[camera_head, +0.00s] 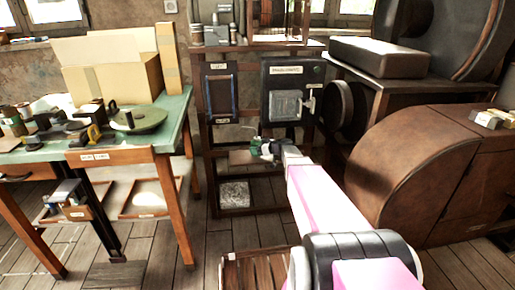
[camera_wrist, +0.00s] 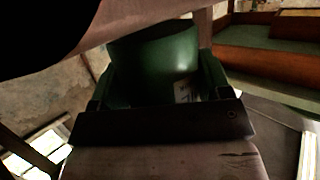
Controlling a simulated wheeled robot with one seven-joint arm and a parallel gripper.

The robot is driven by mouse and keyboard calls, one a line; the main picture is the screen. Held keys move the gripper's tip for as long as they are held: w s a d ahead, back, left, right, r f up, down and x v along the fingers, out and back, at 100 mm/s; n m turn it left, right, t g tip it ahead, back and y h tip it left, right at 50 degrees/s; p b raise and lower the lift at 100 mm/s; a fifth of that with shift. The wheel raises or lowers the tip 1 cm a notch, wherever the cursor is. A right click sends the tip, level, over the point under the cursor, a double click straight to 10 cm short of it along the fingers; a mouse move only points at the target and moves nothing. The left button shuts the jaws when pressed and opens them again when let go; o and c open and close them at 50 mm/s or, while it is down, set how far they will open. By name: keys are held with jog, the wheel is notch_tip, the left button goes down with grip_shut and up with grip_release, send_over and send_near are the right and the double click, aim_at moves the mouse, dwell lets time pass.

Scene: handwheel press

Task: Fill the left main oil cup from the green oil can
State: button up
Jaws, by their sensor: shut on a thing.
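My gripper (camera_head: 272,151) is at the end of my pink arm, in the middle of the head view. It is shut on the green oil can (camera_head: 257,147), which is held in the air in front of the dark wooden rack. In the wrist view the can's green body (camera_wrist: 165,58) fills the upper middle between the jaws, with a small pale label low on its right side. My gripper partly hides the can, and its spout is not clear. I cannot make out the left main oil cup in either view.
A green-topped bench (camera_head: 178,112) with cartons and tools stands at left. The wooden rack (camera_head: 203,165) with a grey electrical box (camera_head: 292,72) is behind the can. A large brown rounded machine housing (camera_head: 415,165) blocks the right. Plank floor shows between bench and rack.

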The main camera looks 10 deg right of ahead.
aim_at(260, 141)
jog(key=shift+r, duration=1.75)
